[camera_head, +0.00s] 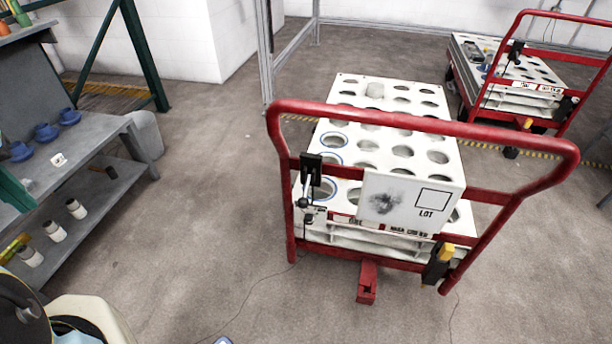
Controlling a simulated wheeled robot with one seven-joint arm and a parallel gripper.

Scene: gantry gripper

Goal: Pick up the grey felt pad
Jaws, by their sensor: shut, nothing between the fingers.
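My gripper does not show in the head view. White and black rounded parts at the bottom left corner seem to be mine.
The cart's red handle (420,122) rises on the near side. A second red cart (525,75) stands at back right. A grey shelf bench (95,135) with blue cups and white jars is at left. The floor between bench and cart is clear.

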